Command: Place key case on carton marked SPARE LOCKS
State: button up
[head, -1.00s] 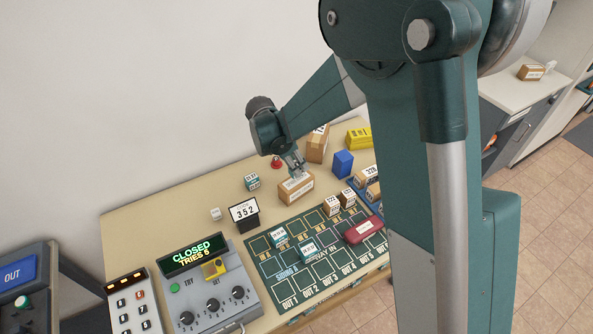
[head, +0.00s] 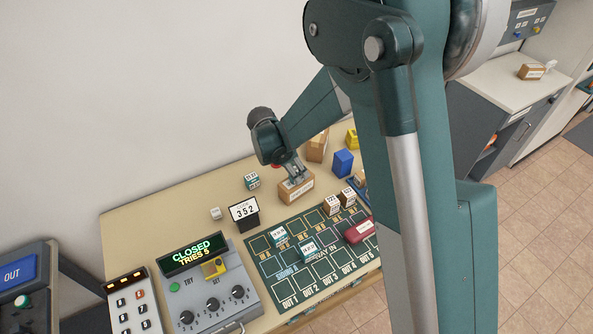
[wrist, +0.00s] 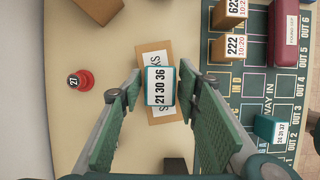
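The SPARE LOCKS carton (head: 296,192) is a brown box on the table beside the green mat; the wrist view shows its white label (wrist: 152,60), partly covered. A small teal-edged white case marked 21 30 36 (wrist: 160,86) lies on the carton's top, between my fingers. My gripper (wrist: 161,88) is open, with a visible gap on each side of the case. In the head view my gripper (head: 294,180) is low over the carton and hides the case. No readable label says key case.
The green mat (head: 330,274) holds teal blocks, brown boxes (head: 332,205) and a red case (head: 361,230). The 352 display (head: 243,212) stands close by. A blue block (head: 343,162) is at the back.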

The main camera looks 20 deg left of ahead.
jog(key=shift+o, duration=0.3)
jog(key=shift+r, duration=0.15)
jog(key=shift+r, duration=0.15)
jog(key=v, duration=1.1)
jog(key=shift+s+r, duration=0.15)
jog(key=shift+r, duration=0.2)
jog(key=shift+a, duration=0.1)
dwell(0.5)
jog(key=s+d+r+m+y, duration=0.15)
jog(key=d+r+m, duration=0.3)
jog(key=d, duration=0.45)
jog(key=s+d+r+m, duration=0.25)
jog(key=d+r, duration=0.25)
jog(key=d, duration=0.4)
jog(key=s+d+r+m+y, duration=0.1)
jog(key=s+d+r+m, duration=0.1)
jog(key=d+r+m, duration=0.5)
jog(key=s+d+m+t, duration=0.4)
jog(key=s+d+m, duration=0.9)
jog(key=s+d, duration=0.5)
jog(key=d, duration=0.3)
jog(key=shift+f+y, duration=0.35)
